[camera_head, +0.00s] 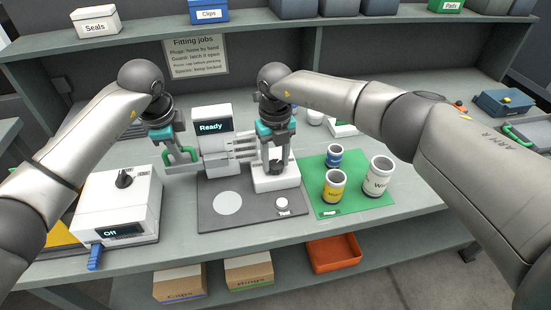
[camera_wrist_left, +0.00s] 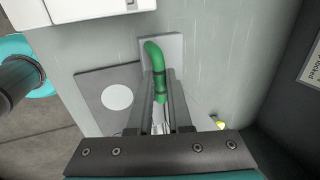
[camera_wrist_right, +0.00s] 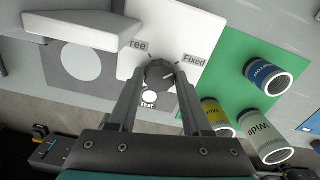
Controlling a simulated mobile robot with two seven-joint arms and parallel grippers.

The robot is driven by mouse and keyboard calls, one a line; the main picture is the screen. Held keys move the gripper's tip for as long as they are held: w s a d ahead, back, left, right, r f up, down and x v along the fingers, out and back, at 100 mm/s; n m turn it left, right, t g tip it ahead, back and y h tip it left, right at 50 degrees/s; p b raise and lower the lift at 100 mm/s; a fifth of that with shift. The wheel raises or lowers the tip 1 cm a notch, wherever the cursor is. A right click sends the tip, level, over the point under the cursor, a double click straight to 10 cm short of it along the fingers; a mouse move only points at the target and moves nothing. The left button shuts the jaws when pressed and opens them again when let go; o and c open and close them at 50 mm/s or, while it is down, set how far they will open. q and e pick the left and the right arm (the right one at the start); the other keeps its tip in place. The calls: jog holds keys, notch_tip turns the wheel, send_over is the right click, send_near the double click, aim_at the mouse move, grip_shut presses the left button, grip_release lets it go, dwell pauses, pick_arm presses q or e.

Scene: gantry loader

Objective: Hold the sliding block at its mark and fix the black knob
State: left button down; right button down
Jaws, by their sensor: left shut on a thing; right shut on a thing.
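The green handle (camera_head: 183,155) stands upright on a pale plate left of the "Ready" unit. My left gripper (camera_head: 176,150) is shut on this handle, which also shows between the fingers in the left wrist view (camera_wrist_left: 156,62). The black knob (camera_wrist_right: 158,72) sits on a white block (camera_head: 274,184), between labels reading "Free", partly hidden, and "Fixed" (camera_wrist_right: 194,60). My right gripper (camera_head: 276,158) is shut on the knob from above. I cannot tell exactly where the knob points. Which part is the sliding block, and its mark, are unclear.
The "Ready" unit (camera_head: 212,140) stands between my grippers. A grey base plate (camera_head: 250,215) with a pale disc (camera_head: 228,203) and a white "Test" button (camera_head: 282,204) lies in front. Several cans stand on a green mat (camera_head: 350,205) at right. A white "Off" box (camera_head: 118,205) stands at left.

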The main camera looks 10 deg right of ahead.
aim_at(276, 164)
pick_arm(q)
jog(key=shift+w+r, duration=0.1)
jog(key=shift+r, duration=0.05)
pick_arm(e)
jog(key=shift+r, duration=0.1)
jog(key=shift+c, duration=1.7)
grip_release()
notch_tip(276, 164, up, 12)
pick_arm(q)
jog(key=c, duration=0.6)
grip_release()
jog(key=shift+o, duration=0.2)
